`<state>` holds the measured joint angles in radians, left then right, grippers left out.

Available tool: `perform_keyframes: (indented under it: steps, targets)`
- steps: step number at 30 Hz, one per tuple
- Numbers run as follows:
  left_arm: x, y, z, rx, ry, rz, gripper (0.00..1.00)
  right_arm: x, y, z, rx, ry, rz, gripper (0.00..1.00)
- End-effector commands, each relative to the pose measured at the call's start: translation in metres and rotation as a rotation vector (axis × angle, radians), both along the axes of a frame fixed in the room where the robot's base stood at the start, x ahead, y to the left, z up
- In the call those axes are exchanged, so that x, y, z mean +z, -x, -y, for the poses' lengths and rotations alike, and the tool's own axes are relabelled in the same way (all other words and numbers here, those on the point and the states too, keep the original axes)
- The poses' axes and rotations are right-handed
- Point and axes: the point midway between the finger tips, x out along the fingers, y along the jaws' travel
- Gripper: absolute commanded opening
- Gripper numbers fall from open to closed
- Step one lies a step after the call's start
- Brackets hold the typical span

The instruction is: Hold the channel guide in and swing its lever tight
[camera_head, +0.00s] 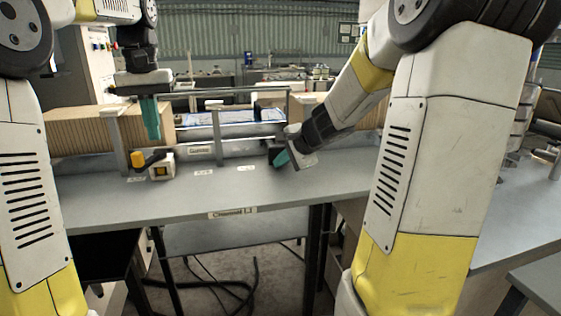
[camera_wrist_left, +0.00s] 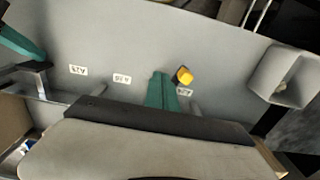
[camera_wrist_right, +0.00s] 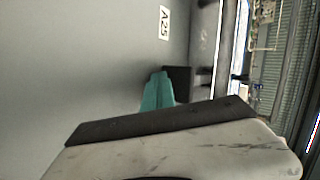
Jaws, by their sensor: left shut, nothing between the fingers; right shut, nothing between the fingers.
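My left gripper (camera_head: 151,118) has shut teal fingers pointing down above the left part of the bench, with nothing between them. A lever with a yellow knob (camera_head: 138,159) sits below and slightly left of it, on a pale block with a yellow patch (camera_head: 161,170). In the left wrist view the yellow knob (camera_wrist_left: 184,75) shows just right of my fingers (camera_wrist_left: 160,90). My right gripper (camera_head: 281,158) is shut and empty, beside a dark block (camera_head: 276,151) that may be the channel guide. The dark block (camera_wrist_right: 179,82) is just past the right fingers; contact cannot be told.
The grey bench (camera_head: 200,191) has small white labels near the fixtures. Upright metal posts (camera_head: 117,140) and a horizontal rail (camera_head: 235,91) stand behind. Ribbed brown stock (camera_head: 75,128) lies at the back left. The bench front is clear.

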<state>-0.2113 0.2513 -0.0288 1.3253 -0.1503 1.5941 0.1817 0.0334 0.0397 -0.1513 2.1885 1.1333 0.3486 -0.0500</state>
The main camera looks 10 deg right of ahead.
Motion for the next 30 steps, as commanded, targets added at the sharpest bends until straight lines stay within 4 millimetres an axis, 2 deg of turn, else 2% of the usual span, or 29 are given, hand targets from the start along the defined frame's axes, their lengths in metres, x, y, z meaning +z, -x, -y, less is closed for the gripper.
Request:
perform_keyframes:
  steps: [30]
  targets:
    - [-0.039, 0.000, 0.000, 0.000, 0.000, 0.000, 0.00, 0.000, 0.000, 0.000, -0.001, 0.001, 0.000, 0.00]
